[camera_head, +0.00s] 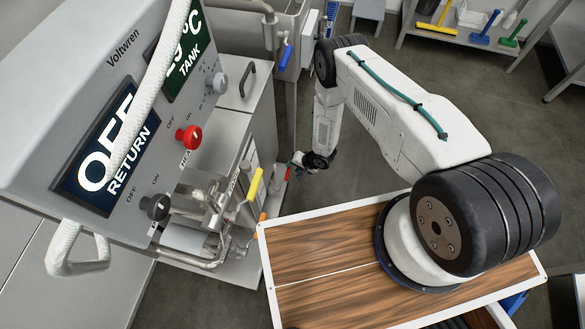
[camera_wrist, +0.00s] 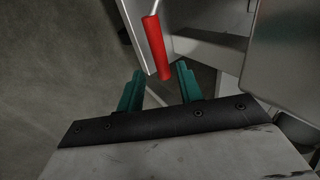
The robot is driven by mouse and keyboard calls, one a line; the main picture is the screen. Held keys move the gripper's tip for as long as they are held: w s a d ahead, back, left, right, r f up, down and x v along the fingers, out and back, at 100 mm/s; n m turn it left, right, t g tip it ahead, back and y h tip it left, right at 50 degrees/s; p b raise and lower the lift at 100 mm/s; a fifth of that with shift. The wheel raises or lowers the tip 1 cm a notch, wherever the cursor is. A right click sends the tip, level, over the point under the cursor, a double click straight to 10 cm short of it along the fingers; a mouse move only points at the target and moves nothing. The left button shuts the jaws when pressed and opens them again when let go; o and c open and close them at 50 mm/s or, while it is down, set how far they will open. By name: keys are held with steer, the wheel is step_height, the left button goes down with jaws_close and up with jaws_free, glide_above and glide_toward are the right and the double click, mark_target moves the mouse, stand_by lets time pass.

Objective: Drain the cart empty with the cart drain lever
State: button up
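A red lever handle (camera_wrist: 155,47) on a thin metal rod shows in the wrist view, just beyond my fingertips and roughly between them. My gripper (camera_wrist: 158,88) has two teal fingers spread apart with nothing between them. In the head view my gripper (camera_head: 299,161) is low beside the right side of the steel cart (camera_head: 233,128). A small red handle (camera_head: 288,173) shows just below it there. Contact between fingers and handle is not visible. No lever label is readable, and the cart's inside is hidden.
A yellow lever (camera_head: 254,184) and an orange handle (camera_head: 262,217) stick out from the cart's pipework. A blue lever (camera_head: 286,57) is on a pipe behind. The control panel (camera_head: 75,110) reads OFF RETURN and has a red knob (camera_head: 188,137). Open floor (camera_head: 350,165) lies right of the cart.

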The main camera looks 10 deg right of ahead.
steer(key=shift+v, duration=1.65)
steer(key=shift+s+a, duration=0.1)
